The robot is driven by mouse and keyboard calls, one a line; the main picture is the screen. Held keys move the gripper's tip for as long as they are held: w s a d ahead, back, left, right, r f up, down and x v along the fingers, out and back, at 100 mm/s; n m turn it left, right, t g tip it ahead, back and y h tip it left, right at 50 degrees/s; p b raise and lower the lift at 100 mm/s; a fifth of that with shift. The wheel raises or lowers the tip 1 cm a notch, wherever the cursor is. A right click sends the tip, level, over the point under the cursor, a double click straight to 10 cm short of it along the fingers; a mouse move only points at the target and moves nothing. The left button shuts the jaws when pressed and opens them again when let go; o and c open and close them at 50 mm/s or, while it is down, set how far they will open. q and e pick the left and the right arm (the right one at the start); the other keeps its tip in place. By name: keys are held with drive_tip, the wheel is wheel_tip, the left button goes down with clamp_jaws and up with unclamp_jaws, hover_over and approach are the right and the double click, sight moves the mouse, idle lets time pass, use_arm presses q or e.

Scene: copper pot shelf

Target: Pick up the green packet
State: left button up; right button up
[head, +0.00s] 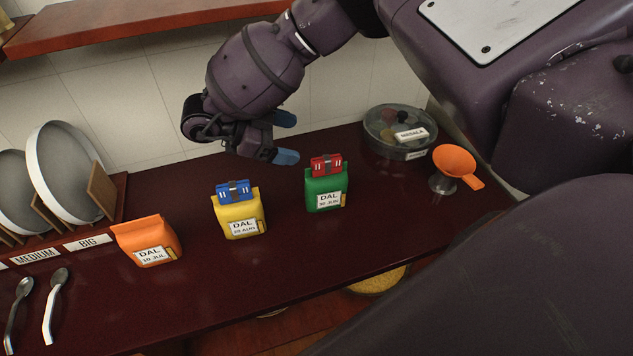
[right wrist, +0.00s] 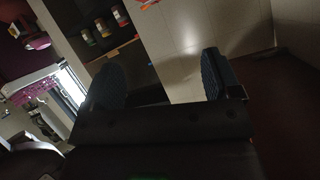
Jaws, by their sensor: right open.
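The green packet (head: 326,192) stands upright on the dark red counter, with a red clip (head: 326,165) on its top and a label reading DAL 30 JUN. My right gripper (head: 286,138) is open and empty, above and behind the packet, a little to its left. Its two blue fingertips point right in the head view. In the right wrist view, the two fingers (right wrist: 166,80) are spread apart with nothing between them, and the packet is not seen between them. My left gripper is in neither view.
A yellow packet (head: 239,216) with a blue clip and an orange packet (head: 147,241) stand left of the green one. A round masala box (head: 385,128) and an orange funnel (head: 455,161) stand to the right. Plates (head: 66,175) and spoons (head: 54,306) are at left. A shelf (head: 130,25) hangs above.

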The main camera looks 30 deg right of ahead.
sight(312, 171)
drive_tip(key=f, duration=0.7)
drive_tip(key=shift+s, duration=0.3)
drive_tip(key=shift+s+d+f, duration=0.25)
drive_tip(key=shift+d+f, duration=0.4)
drive_tip(key=shift+s+d+f, duration=0.15)
drive_tip(key=shift+d+f, duration=0.1)
drive_tip(key=shift+d, duration=0.25)
drive_tip(key=shift+s+d+f, duration=0.15)
drive_tip(key=shift+d+f, duration=0.15)
drive_tip(key=shift+d, duration=0.2)
drive_tip(key=x, duration=0.3)
drive_tip(key=shift+s+d, duration=0.1)
drive_tip(key=shift+d+f, duration=0.15)
drive_tip(key=shift+d, duration=0.05)
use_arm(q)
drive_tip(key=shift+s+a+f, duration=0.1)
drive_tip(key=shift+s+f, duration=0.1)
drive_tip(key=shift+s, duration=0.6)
use_arm(e)
drive_tip(key=shift+c, duration=0.2)
